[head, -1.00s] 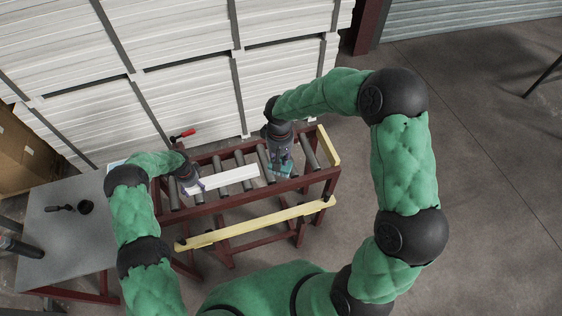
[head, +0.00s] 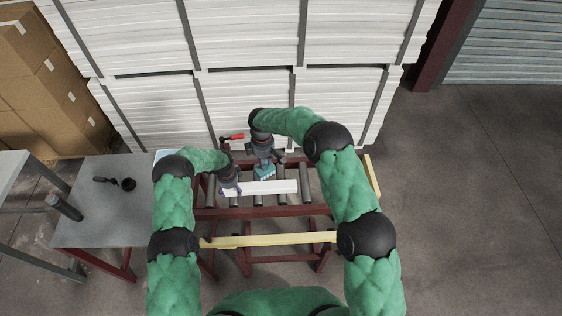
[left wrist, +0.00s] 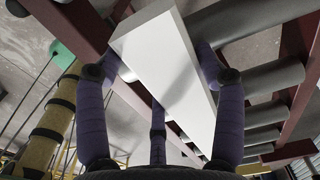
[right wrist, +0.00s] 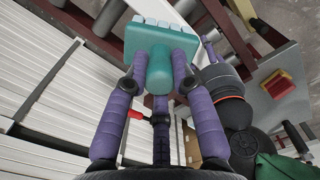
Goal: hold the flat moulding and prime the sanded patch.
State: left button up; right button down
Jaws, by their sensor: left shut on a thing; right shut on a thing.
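The white flat moulding (head: 285,187) lies across the rollers of a dark red stand. My left gripper (head: 232,188) is at its left end, shut on it; in the left wrist view the fingers straddle the moulding (left wrist: 165,60). A soft dark patch shows on its face there, perhaps shadow. My right gripper (head: 265,165) is shut on a teal brush-like tool (right wrist: 150,60) with a pale segmented edge. In the head view the tool (head: 265,173) is at the moulding's far edge, near its middle; I cannot tell whether they touch. The sanded patch cannot be made out.
A grey side table (head: 100,215) at left bears a dark cup (head: 128,184) and a dark-handled item (head: 104,180). Tall white board stacks (head: 250,95) stand close behind the stand. A yellow rail (head: 270,240) runs along its front. Open floor lies at right.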

pick_arm(q)
jog(key=shift+s+d+f, duration=0.1)
jog(key=shift+s+f, duration=0.2)
jog(key=shift+s, duration=0.05)
pick_arm(e)
jog(key=a+f+n, duration=0.1)
jog(key=f, duration=0.2)
jog(key=f+n, duration=0.1)
jog(key=f, duration=0.3)
jog(key=a+f, duration=0.1)
jog(key=f, duration=0.2)
jog(key=shift+w+a+f+n, duration=0.3)
jog(key=shift+w+a+n, duration=0.05)
jog(key=shift+w+n, duration=0.05)
jog(key=shift+d, duration=6.15)
jog(key=shift+a, duration=6.95)
notch_tip(320, 180, up, 8)
